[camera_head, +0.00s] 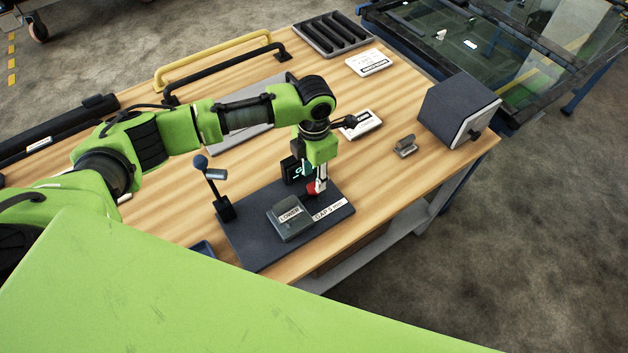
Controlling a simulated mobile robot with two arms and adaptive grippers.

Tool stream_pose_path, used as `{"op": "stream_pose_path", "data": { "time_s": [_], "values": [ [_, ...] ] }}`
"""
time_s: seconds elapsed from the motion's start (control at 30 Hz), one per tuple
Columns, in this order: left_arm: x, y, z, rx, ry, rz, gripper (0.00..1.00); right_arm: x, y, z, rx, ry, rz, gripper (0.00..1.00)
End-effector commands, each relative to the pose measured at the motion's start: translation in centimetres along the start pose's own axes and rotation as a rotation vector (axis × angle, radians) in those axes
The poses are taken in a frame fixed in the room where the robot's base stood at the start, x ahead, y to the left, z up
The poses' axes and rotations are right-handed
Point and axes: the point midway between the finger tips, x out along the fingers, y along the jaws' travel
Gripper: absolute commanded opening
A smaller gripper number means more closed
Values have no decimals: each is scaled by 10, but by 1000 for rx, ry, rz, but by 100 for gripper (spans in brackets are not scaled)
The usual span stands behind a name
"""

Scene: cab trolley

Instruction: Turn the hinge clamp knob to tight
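A dark fixture plate (262,254) lies on the wooden table. It carries a grey block (291,224) with a label that seems to read "LOWER", and a white label (330,209) that seems to read "GAP". A post with a blue ball-ended lever (201,163) stands at the plate's left. A small red part (312,190), which may be the hinge clamp knob, shows at the fingertips of my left gripper (318,188). The gripper points down over the plate's back right. Its fingers are too small to tell whether they grip the red part. My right gripper is out of view.
The table (400,200) also holds a dark box (455,108), a small grey bracket (405,146), white cards (369,62), a slotted black tray (332,34), and yellow (215,62) and black handle bars. The table's right edge drops to the floor.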

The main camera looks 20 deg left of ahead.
Motion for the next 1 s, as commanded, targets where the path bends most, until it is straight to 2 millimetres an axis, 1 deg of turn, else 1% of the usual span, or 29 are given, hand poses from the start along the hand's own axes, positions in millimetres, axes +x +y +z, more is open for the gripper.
{"op": "stream_pose_path", "data": {
  "time_s": [0.03,0.2,0.3,0.4,0.6,1.0],
  "values": [
    [-13,1,1,2,-4,3,33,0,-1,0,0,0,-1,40],
    [-49,1,1,1,-4,3,33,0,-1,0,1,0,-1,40],
    [-64,1,0,1,-3,3,33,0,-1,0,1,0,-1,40],
    [-75,1,0,0,-3,2,33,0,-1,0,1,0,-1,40],
    [-82,0,0,0,0,1,33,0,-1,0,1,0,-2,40],
    [-82,0,0,0,0,1,33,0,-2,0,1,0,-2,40]
  ]
}}
